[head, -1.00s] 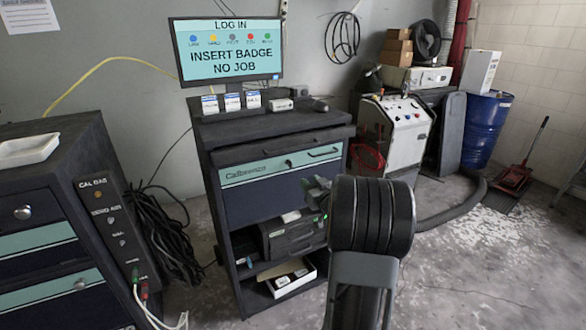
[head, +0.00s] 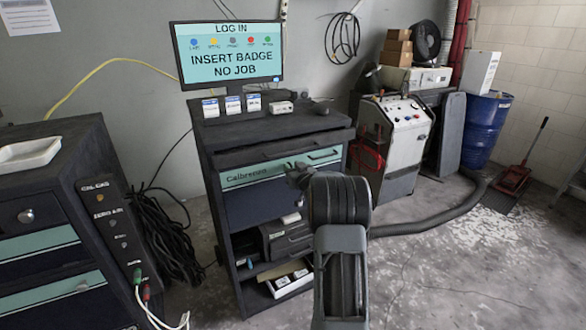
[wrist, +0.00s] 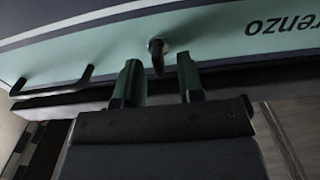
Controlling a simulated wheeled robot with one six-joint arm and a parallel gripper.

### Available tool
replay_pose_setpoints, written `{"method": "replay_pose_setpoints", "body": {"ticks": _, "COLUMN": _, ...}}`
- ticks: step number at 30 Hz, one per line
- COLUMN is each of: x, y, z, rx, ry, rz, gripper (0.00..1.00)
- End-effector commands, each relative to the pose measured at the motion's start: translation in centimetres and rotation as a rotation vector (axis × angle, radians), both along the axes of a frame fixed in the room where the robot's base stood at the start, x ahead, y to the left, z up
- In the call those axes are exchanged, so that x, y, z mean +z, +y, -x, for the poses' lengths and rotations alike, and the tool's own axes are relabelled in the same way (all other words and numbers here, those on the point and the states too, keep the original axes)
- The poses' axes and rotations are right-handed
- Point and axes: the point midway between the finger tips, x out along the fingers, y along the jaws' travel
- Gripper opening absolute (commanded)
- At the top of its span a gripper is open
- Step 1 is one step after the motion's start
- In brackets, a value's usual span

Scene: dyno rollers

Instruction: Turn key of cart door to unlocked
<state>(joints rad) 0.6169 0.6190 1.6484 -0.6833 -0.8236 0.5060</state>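The cart (head: 262,205) is dark, with a teal strip marked Calbrenzo across its front panel. In the wrist view, the key (wrist: 157,60) is a small dark piece sticking out of a round metal lock on that teal strip. My gripper (wrist: 159,82) is open, with its two green fingers apart. In that view the key lies between the lines of the fingers, just beyond their tips; I cannot tell if they touch it. In the head view, my gripper (head: 298,175) is in front of the panel and the key is hard to make out.
A bar handle (wrist: 55,80) is beside the lock in the wrist view. A monitor (head: 228,55) stands on the cart. A dark cabinet (head: 50,215) is at left, a white machine (head: 402,140) at right. A hose (head: 440,222) lies on the floor; open floor is at lower right.

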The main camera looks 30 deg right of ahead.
Motion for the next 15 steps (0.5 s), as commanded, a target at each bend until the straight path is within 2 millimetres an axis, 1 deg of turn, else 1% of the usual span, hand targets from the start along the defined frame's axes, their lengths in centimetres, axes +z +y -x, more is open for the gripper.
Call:
{"method": "replay_pose_setpoints", "body": {"ticks": 8, "x": -0.01, "y": -0.02, "z": -0.10, "rx": 0.000, "ry": 0.000, "rz": 0.000, "gripper": 0.35}}
{"method": "replay_pose_setpoints", "body": {"ticks": 15, "x": -0.01, "y": -0.04, "z": -0.08, "rx": -0.001, "ry": 0.000, "rz": 0.000, "gripper": 0.13}}
